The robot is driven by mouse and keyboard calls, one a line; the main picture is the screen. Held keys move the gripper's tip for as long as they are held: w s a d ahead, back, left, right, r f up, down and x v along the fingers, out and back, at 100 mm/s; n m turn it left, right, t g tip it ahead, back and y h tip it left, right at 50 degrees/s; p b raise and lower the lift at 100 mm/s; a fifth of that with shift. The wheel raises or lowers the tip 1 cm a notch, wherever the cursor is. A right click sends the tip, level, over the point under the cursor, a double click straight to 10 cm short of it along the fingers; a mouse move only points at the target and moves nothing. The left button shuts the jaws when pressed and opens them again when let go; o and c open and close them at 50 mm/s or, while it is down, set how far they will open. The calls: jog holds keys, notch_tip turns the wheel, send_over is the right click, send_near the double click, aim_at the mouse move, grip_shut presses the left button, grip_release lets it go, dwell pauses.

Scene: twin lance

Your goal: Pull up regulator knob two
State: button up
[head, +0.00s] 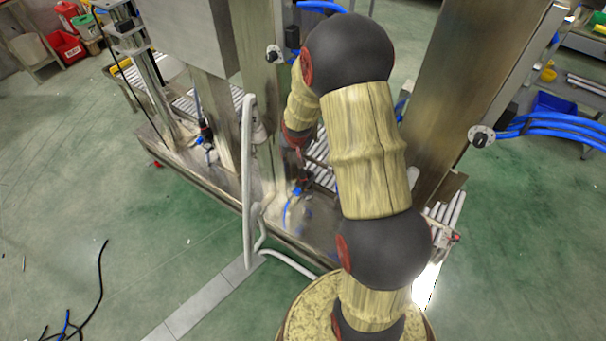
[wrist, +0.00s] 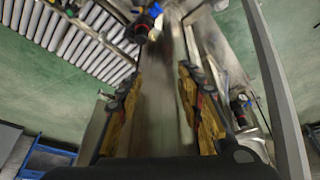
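Two small regulators with dark knobs and blue fittings show in the head view, one at the left (head: 205,135) and one near the arm (head: 300,188). I cannot tell by any label which is knob two. In the wrist view, one regulator (wrist: 143,27) is beyond the fingertips at the top, and another (wrist: 241,105) is to the right, outside the fingers. My gripper (wrist: 160,75) has its two fingers apart with nothing held between them; a blurred metal surface lies behind the gap. In the head view my arm hides most of the gripper.
Steel posts (head: 425,100) and a grey box (head: 190,35) stand close to my arm. A pale vertical pipe (head: 248,185) runs left of it. Roller conveyors (wrist: 60,35) lie beside the regulators. Black cables (head: 100,270) lie on the otherwise open green floor at left.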

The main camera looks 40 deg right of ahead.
jog(key=m, duration=0.1)
send_over(303, 175)
jog(key=s+a, duration=0.1)
jog(key=s, duration=0.1)
notch_tip(303, 175, down, 12)
jog(key=x, duration=0.2)
jog(key=b+x, duration=0.1)
jog(key=x, duration=0.1)
jog(key=b+x, duration=0.1)
jog(key=x, duration=0.2)
jog(key=shift+s+f, duration=0.1)
jog(key=shift+s, duration=0.2)
jog(key=shift+w+f+b, duration=0.25)
jog(key=shift+f+b, duration=0.05)
jog(key=shift+f, duration=0.25)
grip_shut()
